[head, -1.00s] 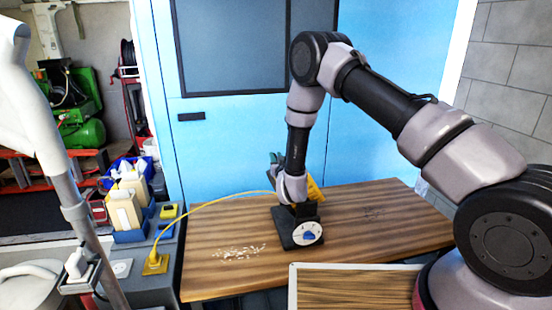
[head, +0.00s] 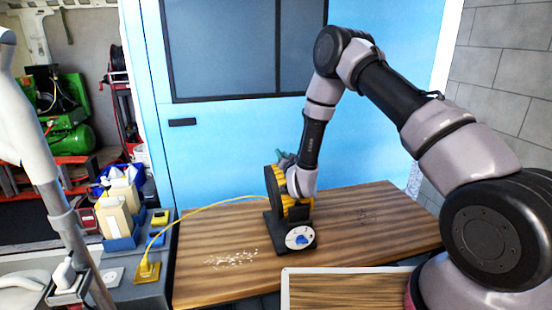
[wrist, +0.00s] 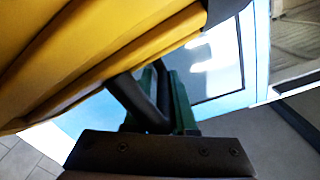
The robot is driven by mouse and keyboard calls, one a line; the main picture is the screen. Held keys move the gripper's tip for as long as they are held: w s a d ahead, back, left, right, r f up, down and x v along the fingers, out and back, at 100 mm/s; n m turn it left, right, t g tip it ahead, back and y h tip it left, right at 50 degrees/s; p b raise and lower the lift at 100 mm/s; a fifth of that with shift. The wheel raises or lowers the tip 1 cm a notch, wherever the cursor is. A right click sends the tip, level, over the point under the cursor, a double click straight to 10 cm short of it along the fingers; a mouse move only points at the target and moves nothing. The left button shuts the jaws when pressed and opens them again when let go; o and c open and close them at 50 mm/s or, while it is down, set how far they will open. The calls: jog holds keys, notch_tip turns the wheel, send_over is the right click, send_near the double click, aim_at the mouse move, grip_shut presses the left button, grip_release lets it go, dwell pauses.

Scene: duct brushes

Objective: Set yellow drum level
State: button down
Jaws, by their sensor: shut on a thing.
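The yellow drum (head: 279,194) is ribbed, with dark parts, and sits on a black stand on the wooden bench. It stands close to upright at the left of my wrist, partly hidden by it. A white round dial (head: 300,237) with a blue mark is on the stand's front. My gripper (head: 284,159) is up at the drum, mostly behind my wrist, and shut on part of it. In the wrist view the drum (wrist: 85,45) fills the upper left, and a dark bar lies by the green fingers (wrist: 165,95). The exact grip is hidden.
Pale scraps (head: 231,258) lie on the bench (head: 370,225) left of the stand. A yellow cable (head: 205,208) runs from a yellow box (head: 147,270) toward the stand. A blue cabinet (head: 235,140) stands behind, and a framed board (head: 340,288) is in front.

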jog(key=shift+w+d+r+m, duration=0.1)
jog(key=shift+w+d+m, duration=0.1)
jog(key=shift+d+m, duration=0.4)
jog(key=shift+d, duration=0.1)
jog(key=c, duration=0.8)
grip_release()
jog(key=shift+c, duration=0.2)
jog(key=v, duration=1.1)
jog(key=shift+w, duration=0.1)
